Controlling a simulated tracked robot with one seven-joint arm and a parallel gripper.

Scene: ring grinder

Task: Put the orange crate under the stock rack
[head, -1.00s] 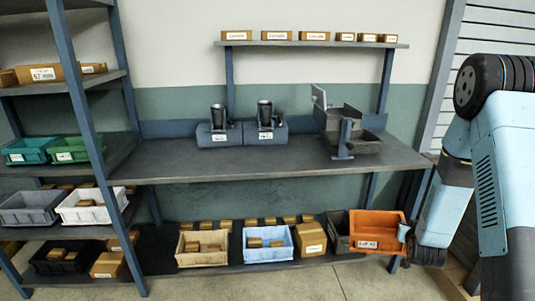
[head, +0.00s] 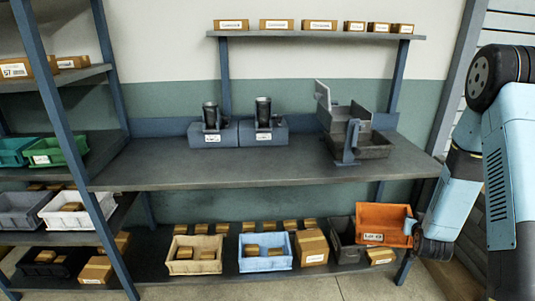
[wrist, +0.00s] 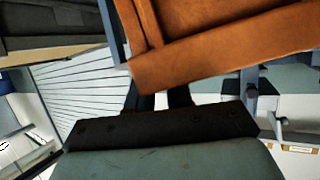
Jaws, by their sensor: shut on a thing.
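The orange crate (head: 400,237) hangs at the right in the head view, in front of the low shelf under the bench. My gripper (head: 414,233) is shut on its right side, and the fingers are mostly hidden there. In the wrist view the crate (wrist: 225,45) fills the upper right, and my gripper (wrist: 160,100) meets its edge; the fingertips are hidden. The crate is tilted and its inside faces the head camera. The shelving rack (head: 72,130) at the left, which looks like the stock rack, holds several bins; its floor underside is not clearly visible.
The workbench (head: 260,168) carries two grey cup holders and a metal fixture. On its low shelf stand a beige bin (head: 195,267), a blue bin (head: 265,263), a carton (head: 311,248) and a dark bin (head: 345,253) close to the crate. Bare floor shows in front.

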